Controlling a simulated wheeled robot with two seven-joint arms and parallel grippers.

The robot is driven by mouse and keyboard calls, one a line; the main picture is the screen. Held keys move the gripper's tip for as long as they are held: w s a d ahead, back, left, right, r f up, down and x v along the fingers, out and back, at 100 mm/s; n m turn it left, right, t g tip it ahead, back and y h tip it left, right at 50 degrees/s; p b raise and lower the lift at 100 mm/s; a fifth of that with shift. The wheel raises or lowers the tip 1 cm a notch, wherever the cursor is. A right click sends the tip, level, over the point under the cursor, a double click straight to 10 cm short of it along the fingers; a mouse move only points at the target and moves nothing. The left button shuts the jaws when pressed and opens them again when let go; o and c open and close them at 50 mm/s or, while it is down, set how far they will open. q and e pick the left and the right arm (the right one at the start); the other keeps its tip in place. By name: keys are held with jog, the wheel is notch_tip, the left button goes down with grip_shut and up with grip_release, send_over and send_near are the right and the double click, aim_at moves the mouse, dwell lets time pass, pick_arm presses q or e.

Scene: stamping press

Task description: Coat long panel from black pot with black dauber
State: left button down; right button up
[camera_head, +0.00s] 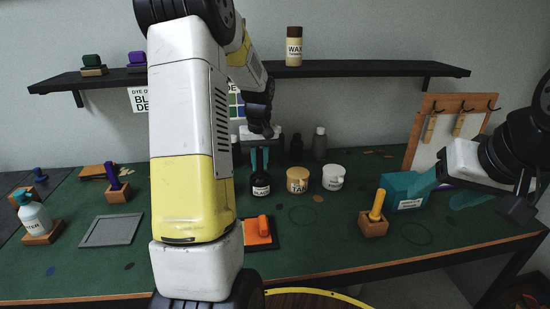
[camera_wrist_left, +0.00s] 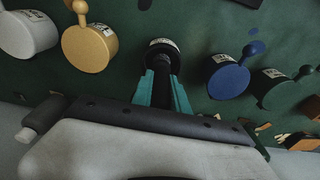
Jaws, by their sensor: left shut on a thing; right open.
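The black pot (camera_head: 261,188) stands upright on the green table, with a white label; it also shows in the left wrist view (camera_wrist_left: 163,44). My left gripper (camera_head: 260,158) is above it, with teal fingers shut on the dark handle of the black dauber (camera_wrist_left: 162,88). The dauber runs down to the pot's mouth; its lower end is hidden. My right gripper (camera_head: 522,205) is open and empty at the right edge. I cannot tell for sure which piece is the long panel; tan leather pieces (camera_head: 430,129) hang on the pegboard at right.
The tan pot (camera_head: 297,179) and white pot (camera_head: 333,177) stand right of the black pot; a blue pot (camera_wrist_left: 228,76) is on its other side. A teal box (camera_head: 407,190), yellow-handled tool (camera_head: 377,206), orange block (camera_head: 260,230) and grey tray (camera_head: 112,230) stand around. My left arm blocks the middle.

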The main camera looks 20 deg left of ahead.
pick_arm(q)
jog(key=shift+w+a, duration=0.1)
jog(key=shift+w, duration=0.1)
jog(key=shift+w+a, duration=0.1)
jog(key=shift+w, duration=0.2)
jog(key=shift+s, duration=0.1)
jog(key=shift+s+d, duration=0.25)
jog(key=shift+s, duration=0.15)
jog(key=shift+w+a, duration=0.1)
jog(key=shift+w+a, duration=0.15)
jog(key=shift+w, duration=0.25)
notch_tip(320, 180, up, 8)
dwell(0.9)
